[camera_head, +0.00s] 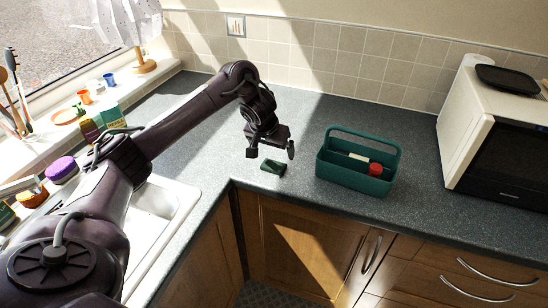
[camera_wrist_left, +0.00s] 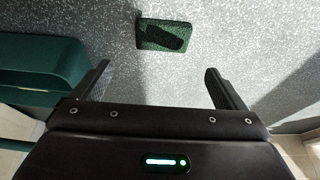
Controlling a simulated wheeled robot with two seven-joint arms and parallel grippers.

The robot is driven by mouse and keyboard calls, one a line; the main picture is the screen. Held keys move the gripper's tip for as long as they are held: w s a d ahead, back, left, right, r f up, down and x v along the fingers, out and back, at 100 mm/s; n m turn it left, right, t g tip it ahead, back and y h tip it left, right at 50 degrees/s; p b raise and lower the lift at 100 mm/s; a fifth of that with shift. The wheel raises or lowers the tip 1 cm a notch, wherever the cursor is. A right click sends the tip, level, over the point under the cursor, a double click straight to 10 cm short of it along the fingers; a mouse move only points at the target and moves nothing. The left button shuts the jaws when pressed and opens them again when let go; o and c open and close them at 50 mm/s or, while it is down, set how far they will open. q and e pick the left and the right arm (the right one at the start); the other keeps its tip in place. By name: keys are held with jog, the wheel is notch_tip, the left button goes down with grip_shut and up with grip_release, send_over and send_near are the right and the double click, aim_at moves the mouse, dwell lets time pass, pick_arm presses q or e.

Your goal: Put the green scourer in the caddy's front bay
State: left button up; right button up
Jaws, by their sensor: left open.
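The green scourer (camera_head: 272,166) lies flat on the grey worktop near its inner corner, apart from the caddy. It also shows in the left wrist view (camera_wrist_left: 147,41), with a dark shadow on it. My left gripper (camera_head: 270,151) is open and empty, just above the scourer; in the left wrist view its fingers (camera_wrist_left: 158,72) are spread, with the scourer beyond them. The teal caddy (camera_head: 345,178) stands to the right, its handle upright; part of it shows at left in the wrist view (camera_wrist_left: 38,68). Its front bay's floor is hidden by the front wall. My right gripper is out of view.
A red-ended item (camera_head: 375,169) and a pale item (camera_head: 358,156) are in the caddy. A white microwave (camera_head: 468,115) stands at the right. A sink (camera_head: 160,200) lies left of the scourer. The worktop between scourer and caddy is clear.

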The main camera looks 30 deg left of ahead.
aim_at(276, 161)
pick_arm(q)
jog(key=x, duration=0.3)
jog(key=shift+s+f+p, duration=0.1)
jog(key=shift+p, duration=0.25)
jog(key=x, duration=0.2)
jog(key=shift+w+a+f, duration=0.15)
jog(key=shift+w+f, duration=0.1)
jog(key=shift+f, duration=0.1)
jog(key=shift+w+f, duration=0.3)
jog(key=shift+f, duration=0.2)
jog(key=shift+s, duration=0.1)
jog(key=c, duration=0.9)
jog(key=shift+c, duration=0.7)
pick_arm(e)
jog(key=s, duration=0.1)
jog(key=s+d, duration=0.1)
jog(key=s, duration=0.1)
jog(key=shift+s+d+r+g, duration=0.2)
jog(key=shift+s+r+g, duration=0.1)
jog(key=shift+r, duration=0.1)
